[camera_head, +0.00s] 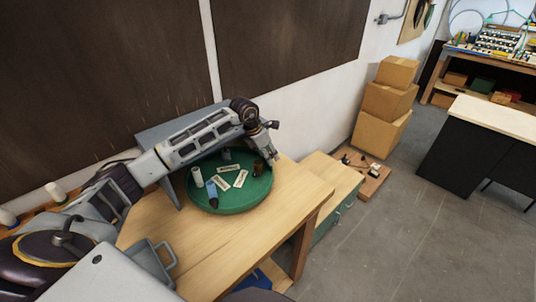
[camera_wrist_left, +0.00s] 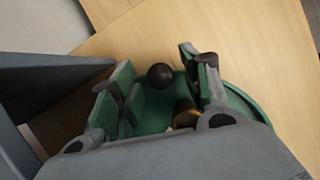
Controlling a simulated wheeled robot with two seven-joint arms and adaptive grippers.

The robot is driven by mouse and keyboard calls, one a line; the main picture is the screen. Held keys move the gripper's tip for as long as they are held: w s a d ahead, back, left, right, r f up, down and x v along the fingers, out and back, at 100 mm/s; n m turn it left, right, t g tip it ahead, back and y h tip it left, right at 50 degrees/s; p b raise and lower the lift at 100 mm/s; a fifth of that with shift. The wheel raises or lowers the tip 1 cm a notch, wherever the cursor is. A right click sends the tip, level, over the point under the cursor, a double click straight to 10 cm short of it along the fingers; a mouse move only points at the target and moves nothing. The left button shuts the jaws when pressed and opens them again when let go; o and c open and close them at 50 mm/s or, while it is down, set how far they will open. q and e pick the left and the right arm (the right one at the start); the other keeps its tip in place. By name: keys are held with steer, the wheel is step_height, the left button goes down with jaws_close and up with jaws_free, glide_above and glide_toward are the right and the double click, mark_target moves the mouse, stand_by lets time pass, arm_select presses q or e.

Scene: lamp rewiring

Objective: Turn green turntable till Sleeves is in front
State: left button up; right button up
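The green turntable (camera_head: 234,205) is a round tray on the wooden table, with several small items and white label cards (camera_head: 240,179) on it. The lettering on the cards is too small to read, so I cannot tell which is Sleeves. My left gripper (camera_head: 270,153) is over the turntable's far right edge. In the left wrist view the left gripper (camera_wrist_left: 156,62) has its green-padded fingers apart, with a dark round knob (camera_wrist_left: 160,76) between them; I cannot tell whether they touch it. The turntable's rim (camera_wrist_left: 242,103) shows behind. My right gripper is out of view.
A white cylinder (camera_head: 197,177), a blue item (camera_head: 212,189) and a brown item (camera_head: 258,167) stand on the turntable. A grey panel (camera_head: 165,133) rises behind it. Cardboard boxes (camera_head: 385,101) are stacked farther right.

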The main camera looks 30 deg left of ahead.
arm_select(q)
steer(key=v, duration=1.2)
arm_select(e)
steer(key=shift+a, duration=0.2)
